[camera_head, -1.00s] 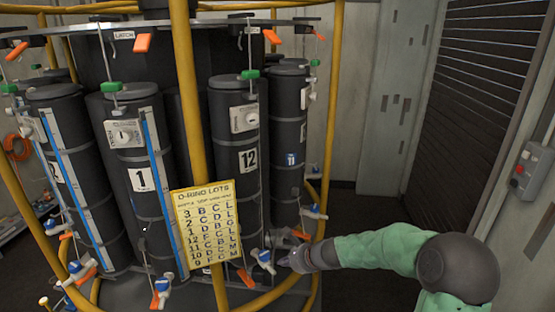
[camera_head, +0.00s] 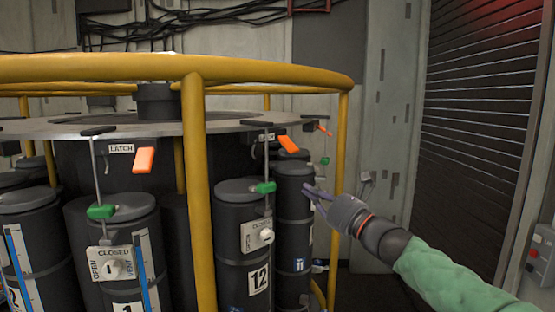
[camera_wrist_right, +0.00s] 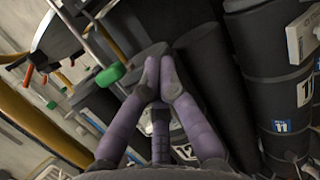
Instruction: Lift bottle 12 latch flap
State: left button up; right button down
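Bottle 12 (camera_head: 229,215) is a dark cylinder with a white "12" label and a white knob panel, right of the front yellow post. The orange latch flap (camera_head: 288,145) above it hangs slanted from the edge of the grey top plate. A green handle (camera_head: 265,187) on a rod hangs below the plate. My right gripper (camera_head: 316,195) is empty, right of and lower than the flap, apart from it, in front of the bottle 11 column. In the right wrist view its purple fingers (camera_wrist_right: 157,80) show a gap between the finger pair and thumb. My left gripper is out of view.
The yellow cage ring (camera_head: 270,76) crosses above the plate, with posts (camera_head: 198,200) left of bottle 12 and at right (camera_head: 341,150). Another orange flap (camera_head: 144,160) hangs above bottle 1 (camera_head: 115,212). Open floor and a dark shutter (camera_head: 475,130) lie to the right.

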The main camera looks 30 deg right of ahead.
aim_at(288, 144)
jog(key=r+p+x, duration=0.1)
jog(key=p+x, duration=0.2)
jog(key=x, duration=0.6)
pick_arm(q)
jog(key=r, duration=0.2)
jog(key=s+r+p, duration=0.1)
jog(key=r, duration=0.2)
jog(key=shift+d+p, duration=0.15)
jog(key=shift+p, duration=0.15)
pick_arm(e)
jog(key=s+r, duration=0.3)
jog(key=shift+d+r, duration=0.1)
jog(key=shift+d, duration=0.3)
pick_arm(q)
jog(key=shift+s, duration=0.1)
pick_arm(e)
jog(key=shift+s+r, duration=0.1)
